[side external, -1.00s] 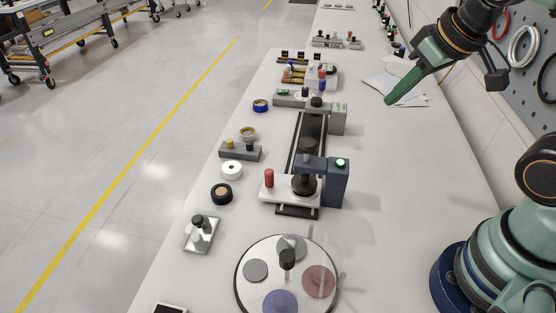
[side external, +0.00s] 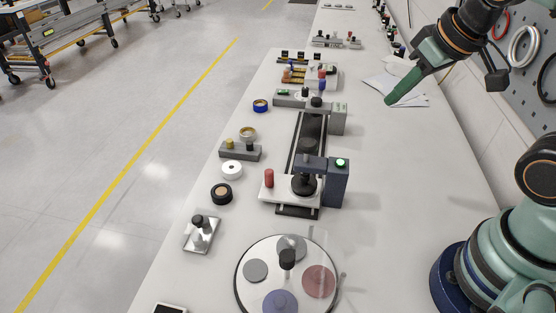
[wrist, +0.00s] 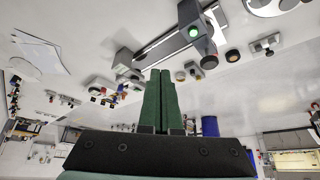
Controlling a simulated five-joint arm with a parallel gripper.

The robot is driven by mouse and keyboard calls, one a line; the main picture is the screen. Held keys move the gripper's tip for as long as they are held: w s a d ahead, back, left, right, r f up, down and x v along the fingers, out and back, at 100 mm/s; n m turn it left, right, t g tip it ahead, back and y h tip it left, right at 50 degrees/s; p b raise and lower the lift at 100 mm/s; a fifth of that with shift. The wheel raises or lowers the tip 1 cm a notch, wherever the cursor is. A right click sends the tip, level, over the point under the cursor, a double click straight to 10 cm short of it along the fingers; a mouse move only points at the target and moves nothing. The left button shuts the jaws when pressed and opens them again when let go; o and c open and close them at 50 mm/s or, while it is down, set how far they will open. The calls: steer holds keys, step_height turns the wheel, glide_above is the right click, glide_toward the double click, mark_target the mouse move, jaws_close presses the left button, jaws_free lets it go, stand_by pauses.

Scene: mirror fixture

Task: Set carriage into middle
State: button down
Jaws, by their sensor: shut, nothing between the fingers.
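A dark rail (side external: 311,132) runs lengthwise on the bench. At its near end sits what looks like the carriage, a pale plate (side external: 284,196) with a red upright handle (side external: 269,178) and a black knob (side external: 304,184). A dark blue-grey post (side external: 337,184) with a lit green lamp stands at its right, its arm reaching over the knob. A grey station (side external: 338,119) stands at the rail's far end. The rail also shows in the wrist view (wrist: 168,43). My gripper (side external: 388,103) is shut and empty, apart from and right of the rail, above papers.
A round dial plate (side external: 248,247) with coloured discs is at the near end. Tape rolls (side external: 221,193), a grey block (side external: 240,152) and a metal plate with a knob (side external: 201,236) lie left of the rail. Bench right of the rail is clear. A pegboard wall (side external: 535,80) stands right.

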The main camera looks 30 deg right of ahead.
steer(key=c, duration=1.5)
jaws_free()
steer(key=shift+c, duration=0.2)
steer(key=o, duration=0.9)
steer(key=shift+w+a, duration=0.15)
steer(key=shift+w, duration=0.1)
steer(key=shift+c, duration=0.2)
steer(key=n+g, duration=0.6)
glide_above(269, 171)
step_height(269, 171, down, 11)
step_height(269, 171, down, 12)
steer(key=shift+r, duration=0.2)
jaws_close()
